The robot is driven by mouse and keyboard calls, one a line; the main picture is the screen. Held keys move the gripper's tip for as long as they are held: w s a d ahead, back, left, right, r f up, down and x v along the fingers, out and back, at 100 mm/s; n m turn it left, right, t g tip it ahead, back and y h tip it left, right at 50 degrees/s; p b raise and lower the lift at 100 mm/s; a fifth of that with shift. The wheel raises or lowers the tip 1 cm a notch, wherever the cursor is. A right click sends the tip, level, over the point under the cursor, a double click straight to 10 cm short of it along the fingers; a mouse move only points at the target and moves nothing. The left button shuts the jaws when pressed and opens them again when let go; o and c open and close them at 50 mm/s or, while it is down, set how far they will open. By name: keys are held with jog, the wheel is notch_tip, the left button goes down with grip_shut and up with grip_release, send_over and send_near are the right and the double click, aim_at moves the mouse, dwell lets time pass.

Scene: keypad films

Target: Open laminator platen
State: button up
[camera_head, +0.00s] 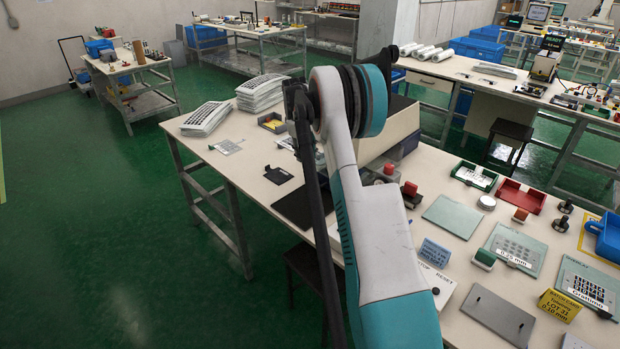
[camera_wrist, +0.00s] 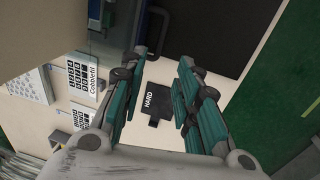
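A cream box-shaped machine (camera_head: 400,122), possibly the laminator, stands on the workbench, mostly hidden behind my arm in the head view. I cannot make out its platen or a handle. A flat dark panel (camera_head: 298,210) lies on the bench left of my arm. A dark flat surface (camera_wrist: 205,22) also shows at the top of the wrist view; I cannot tell whether it is the same panel. My gripper (camera_wrist: 164,66) is open and empty, its teal fingers apart above the pale bench top. In the head view my arm hides it.
A black card marked HARD (camera_wrist: 158,102) lies on the bench below the fingers. Cards marked Cobblefil (camera_wrist: 84,78) lie to the left. In the head view, a red tray (camera_head: 522,196), a green tray (camera_head: 474,176) and glass plates (camera_head: 453,216) crowd the bench right of my arm.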

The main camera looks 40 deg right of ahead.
aim_at(310, 181)
jog(key=f+b, duration=0.1)
jog(key=f, duration=0.2)
jog(key=d+f+b, duration=0.1)
jog(key=f, duration=0.3)
jog(key=d+f+b, duration=0.1)
jog(key=f, duration=0.3)
jog(key=shift+w+f, duration=0.1)
grip_shut()
